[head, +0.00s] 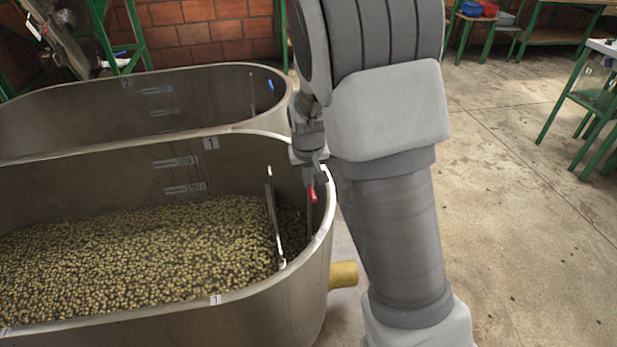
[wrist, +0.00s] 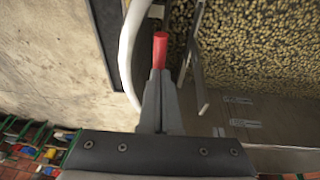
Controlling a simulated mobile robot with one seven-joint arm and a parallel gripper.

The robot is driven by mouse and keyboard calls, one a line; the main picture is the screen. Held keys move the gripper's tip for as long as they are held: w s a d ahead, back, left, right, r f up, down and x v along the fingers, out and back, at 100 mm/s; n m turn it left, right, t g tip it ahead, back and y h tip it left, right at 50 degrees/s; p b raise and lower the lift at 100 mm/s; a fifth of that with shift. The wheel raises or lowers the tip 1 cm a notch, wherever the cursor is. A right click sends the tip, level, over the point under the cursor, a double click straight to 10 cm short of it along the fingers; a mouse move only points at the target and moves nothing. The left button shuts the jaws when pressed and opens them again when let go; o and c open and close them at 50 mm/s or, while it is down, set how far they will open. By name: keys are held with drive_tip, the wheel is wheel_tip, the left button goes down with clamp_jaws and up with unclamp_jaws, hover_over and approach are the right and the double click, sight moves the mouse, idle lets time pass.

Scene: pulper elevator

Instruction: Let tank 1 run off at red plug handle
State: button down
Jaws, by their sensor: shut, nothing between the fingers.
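Tank 1 (head: 250,296) is the nearer metal tank, marked "1" on its rim and holding a bed of yellowish-brown beans or cherries. The red plug handle (head: 311,194) stands upright inside its right rounded end, near the rim. It also shows in the wrist view (wrist: 160,48), just beyond my fingertips. My gripper (head: 308,175) points down over that end of the tank. In the wrist view my gripper (wrist: 159,76) has its fingers together, with the handle in line with the tips. I cannot tell whether the tips touch it. The plug itself is hidden.
A metal divider (head: 274,215) stands in tank 1 left of the handle. A yellow outlet pipe (head: 343,274) sticks out of the tank's right end. Tank 2 (head: 210,100) with a blue handle (head: 270,85) lies behind. Open floor (head: 520,200) is to the right.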

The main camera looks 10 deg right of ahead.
sight(309, 208)
wheel_tip(309, 208, down, 10)
drive_tip(key=b, duration=0.5)
drive_tip(key=shift+s, duration=0.15)
drive_tip(key=shift+f, duration=0.15)
